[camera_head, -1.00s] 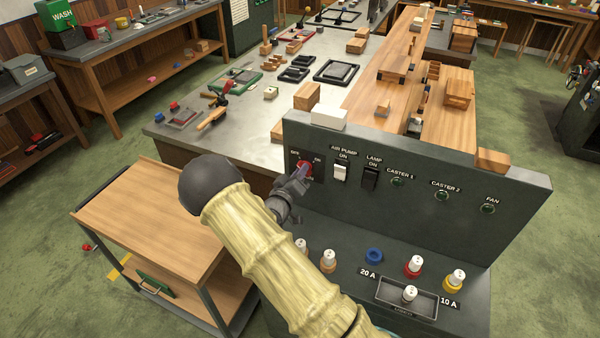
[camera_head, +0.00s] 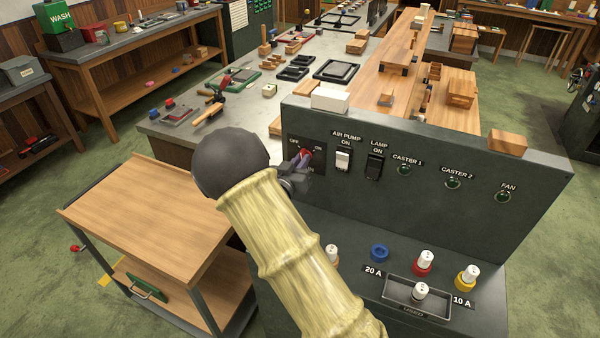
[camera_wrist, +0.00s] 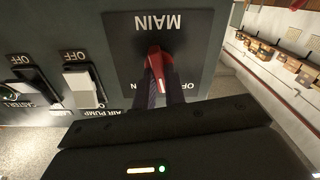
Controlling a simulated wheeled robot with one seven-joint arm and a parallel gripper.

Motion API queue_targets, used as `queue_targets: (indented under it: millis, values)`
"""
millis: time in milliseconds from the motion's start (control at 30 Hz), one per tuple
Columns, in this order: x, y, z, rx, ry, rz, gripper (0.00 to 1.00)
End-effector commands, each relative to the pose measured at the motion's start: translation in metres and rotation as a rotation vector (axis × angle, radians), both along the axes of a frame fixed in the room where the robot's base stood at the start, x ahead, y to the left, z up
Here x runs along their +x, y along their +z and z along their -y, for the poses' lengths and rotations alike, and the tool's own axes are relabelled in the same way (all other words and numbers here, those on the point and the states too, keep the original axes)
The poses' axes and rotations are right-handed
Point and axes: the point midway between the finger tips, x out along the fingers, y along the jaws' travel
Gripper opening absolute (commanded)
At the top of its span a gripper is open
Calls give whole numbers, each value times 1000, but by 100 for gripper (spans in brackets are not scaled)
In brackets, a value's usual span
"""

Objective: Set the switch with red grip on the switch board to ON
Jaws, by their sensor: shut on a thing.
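The switch board (camera_head: 430,185) is a dark upright panel in front of me. The red grip (camera_head: 306,154) of its MAIN switch sits at the panel's left end, with OFF to its left and ON to its right. My gripper (camera_head: 298,168) is at this switch, and my arm covers part of it. In the wrist view, which shows the board upside down, the red grip (camera_wrist: 154,66) is between the two dark fingers (camera_wrist: 163,92), shut on it. The grip's end lies between the OFF and ON labels; its exact setting is hard to tell.
The AIR PUMP switch (camera_head: 343,160) and LAMP switch (camera_head: 374,166) are close to the right. Several fuses and a small tray (camera_head: 398,293) are on the ledge below. A wooden cart (camera_head: 150,215) stands at left. A white block (camera_head: 330,99) sits on the panel's top edge.

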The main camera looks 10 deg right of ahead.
Motion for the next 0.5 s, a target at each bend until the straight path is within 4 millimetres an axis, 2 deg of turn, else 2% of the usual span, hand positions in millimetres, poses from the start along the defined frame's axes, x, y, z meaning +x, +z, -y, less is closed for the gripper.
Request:
queue_targets:
  millis: [33,500]
  values:
    - [0,-7,0,40,1,31,0]
    - [-1,-7,2,402,2,294,0]
